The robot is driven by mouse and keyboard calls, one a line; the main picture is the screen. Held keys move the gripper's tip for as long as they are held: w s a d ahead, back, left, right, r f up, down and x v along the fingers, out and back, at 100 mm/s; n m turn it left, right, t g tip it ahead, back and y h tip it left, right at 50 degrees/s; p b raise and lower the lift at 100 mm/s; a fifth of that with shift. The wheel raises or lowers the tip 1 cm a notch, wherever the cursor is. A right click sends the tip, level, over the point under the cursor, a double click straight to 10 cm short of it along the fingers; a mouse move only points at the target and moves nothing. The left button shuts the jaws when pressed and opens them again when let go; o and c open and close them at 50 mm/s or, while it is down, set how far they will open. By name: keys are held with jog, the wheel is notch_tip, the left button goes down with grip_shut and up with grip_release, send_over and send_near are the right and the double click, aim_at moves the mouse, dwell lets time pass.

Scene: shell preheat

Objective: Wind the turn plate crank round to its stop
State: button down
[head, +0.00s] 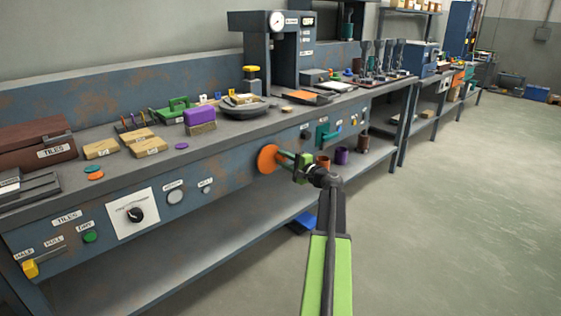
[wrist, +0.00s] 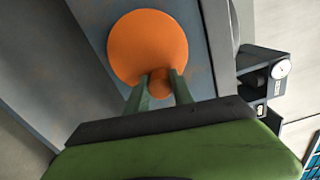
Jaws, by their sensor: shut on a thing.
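The crank is an orange disc (head: 268,158) on the front panel of the long bench, just under the worktop. It also shows in the wrist view (wrist: 147,42), where a small orange knob (wrist: 160,80) stands out from its lower part. My gripper (head: 290,159) is at the disc's right side in the head view. In the wrist view its two green fingers (wrist: 161,84) are shut on the knob, one on each side. The dark round turn plate (head: 244,106) sits on the worktop above and left of the crank. The knob is partly hidden by the fingers.
The bench front (head: 220,172) carries a dial (head: 135,215), buttons and a green handle (head: 325,135). A grey press with a gauge (head: 277,22) stands behind. Cups (head: 341,155) sit on the lower shelf. The floor to the right (head: 450,200) is clear.

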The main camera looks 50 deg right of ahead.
jog(key=shift+a+f+m, duration=0.1)
jog(key=shift+f+m, duration=0.15)
jog(key=shift+m, duration=0.35)
jog(key=shift+s, duration=0.1)
jog(key=c, duration=1.1)
grip_release()
jog(key=s+a, duration=0.1)
jog(key=s, duration=1.6)
jog(key=shift+s, duration=0.15)
